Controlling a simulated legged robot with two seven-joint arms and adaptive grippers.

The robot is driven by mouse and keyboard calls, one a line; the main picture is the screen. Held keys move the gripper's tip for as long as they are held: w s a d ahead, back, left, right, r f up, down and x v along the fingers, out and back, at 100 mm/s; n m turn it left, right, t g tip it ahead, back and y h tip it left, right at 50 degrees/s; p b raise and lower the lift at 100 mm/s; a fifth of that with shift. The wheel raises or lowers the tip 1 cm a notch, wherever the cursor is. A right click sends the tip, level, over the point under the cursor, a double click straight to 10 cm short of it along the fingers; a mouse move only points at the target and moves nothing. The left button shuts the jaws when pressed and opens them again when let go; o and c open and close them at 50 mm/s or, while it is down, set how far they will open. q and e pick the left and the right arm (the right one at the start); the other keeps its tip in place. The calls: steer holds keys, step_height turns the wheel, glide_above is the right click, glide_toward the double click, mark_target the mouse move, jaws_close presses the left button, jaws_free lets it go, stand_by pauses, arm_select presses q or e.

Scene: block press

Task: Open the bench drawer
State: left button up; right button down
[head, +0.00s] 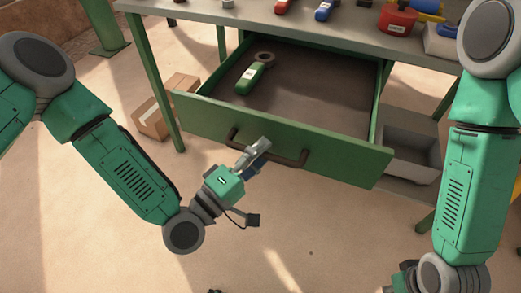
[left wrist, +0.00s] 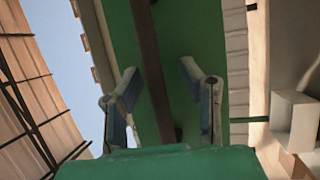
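The bench drawer (head: 205,117) is green and stands pulled well out from under the bench, its dark interior showing. Its dark bar handle (head: 288,160) runs across the front panel. My left gripper (head: 258,147) is at the left part of this handle. In the left wrist view the handle (left wrist: 150,60) passes between the two fingers of my left gripper (left wrist: 162,82). The fingers are spread, with a gap on each side of the bar. My right arm comes down at the right of the head view; its gripper is out of frame.
A green tool (head: 252,77) lies inside the drawer. The benchtop (head: 260,16) carries red, blue and yellow items. A cardboard box (head: 150,118) stands on the floor at left, and a grey bin (head: 412,150) is right of the drawer. The floor in front is clear.

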arm_select(q)
steer(key=shift+s+a+f, duration=0.1)
steer(key=shift+s+f, duration=0.05)
steer(key=shift+s, duration=0.15)
steer(key=v, duration=1.1)
steer(key=shift+a, duration=0.2)
steer(key=shift+d, duration=0.1)
steer(key=shift+f, duration=0.1)
